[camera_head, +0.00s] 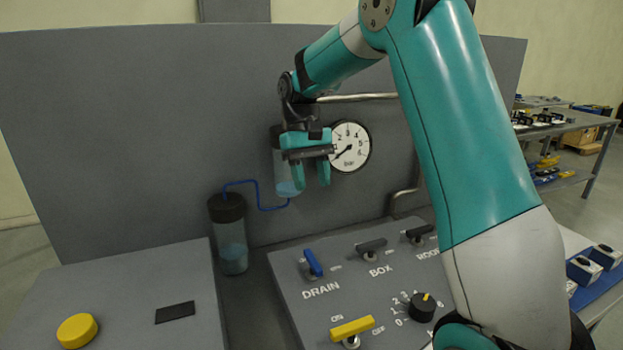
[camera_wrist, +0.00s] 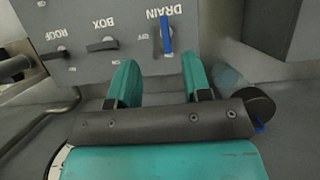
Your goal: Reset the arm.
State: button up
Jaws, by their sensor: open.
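My gripper (camera_head: 310,172) is open and empty. It hangs in the air in front of the grey back panel (camera_head: 130,130), left of a round white pressure gauge (camera_head: 351,147) marked in bar. My teal arm reaches in from the right and hides part of the panel and the console. In the wrist view my gripper (camera_wrist: 157,82) shows two teal fingers spread apart, with the console and its blue DRAIN lever (camera_wrist: 166,35) beyond them. Nothing is between the fingers.
The console (camera_head: 300,310) carries the blue DRAIN lever (camera_head: 313,263), dark BOX (camera_head: 371,246) and ROOF (camera_head: 419,231) levers, a yellow lever (camera_head: 352,327) and a dial (camera_head: 422,307). A capped cylinder (camera_head: 232,250) stands left of it. A yellow button (camera_head: 77,331) is at left.

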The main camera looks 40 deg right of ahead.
jog(key=shift+r, duration=0.2)
dwell(0.4)
jog(key=s+a+n+t+y, duration=0.3)
jog(key=s+a+n, duration=0.7)
jog(key=s+a, duration=1.2)
jog(key=shift+s+a+t, duration=0.3)
jog(key=shift+s+t, duration=0.3)
jog(key=shift+s, duration=0.1)
